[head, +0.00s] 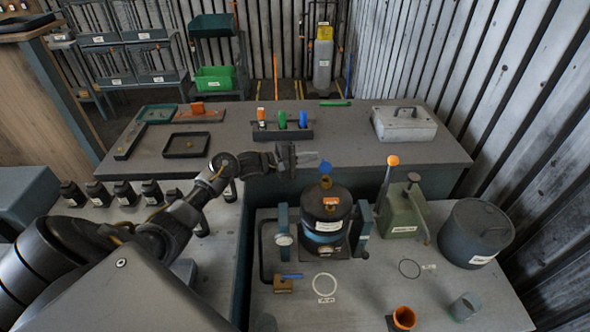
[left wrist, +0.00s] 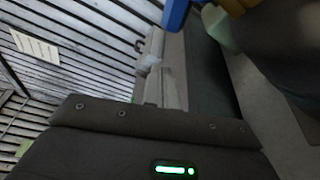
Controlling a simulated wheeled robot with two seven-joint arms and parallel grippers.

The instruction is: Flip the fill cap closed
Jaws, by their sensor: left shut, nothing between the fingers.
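A dark cylindrical vessel (head: 328,205) stands on the near right bench, with a brass neck (head: 326,183) on top. A small blue part (head: 325,166), which looks like the fill cap, stands up above the neck; its hinge is too small to make out. My left gripper (head: 316,160) is shut and empty, its fingertips just left of the blue part and at about its height. I cannot tell whether they touch. In the left wrist view a blue piece (left wrist: 177,13) shows at the top edge, beside the fingers. My right gripper is not in view.
A green can (head: 403,212) with an orange-tipped lever and a grey pot (head: 475,233) stand right of the vessel. The back bench holds a bottle rack (head: 282,132) and a grey box (head: 404,124).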

